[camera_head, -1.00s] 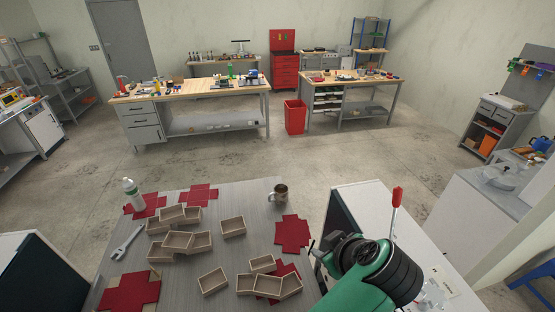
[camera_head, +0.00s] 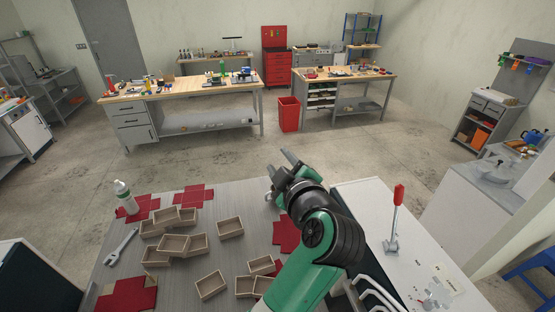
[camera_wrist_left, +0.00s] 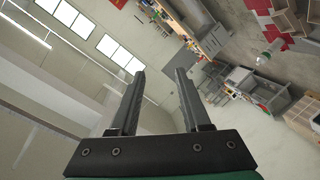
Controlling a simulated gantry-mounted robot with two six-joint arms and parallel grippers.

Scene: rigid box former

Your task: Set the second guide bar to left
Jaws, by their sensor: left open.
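My left gripper (camera_head: 279,163) is raised over the far right part of the grey table in the head view, its fingers pointing up and left. In the left wrist view its two fingers (camera_wrist_left: 160,71) are apart with nothing between them. The white-topped machine (camera_head: 365,200) stands to the right of my left arm. Pale curved bars (camera_head: 376,292) show on its near side, partly behind the arm. I cannot tell which of them, if any, is the second guide bar. A red-handled lever (camera_head: 398,197) stands upright on the white top. My right gripper is not in view.
The grey table (camera_head: 225,275) holds several open trays (camera_head: 230,228), red cross-shaped blanks (camera_head: 194,195), a white bottle (camera_head: 124,196) and a wrench (camera_head: 121,246). A dark-topped unit (camera_head: 40,285) stands at the left. The space above the table's left side is clear.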

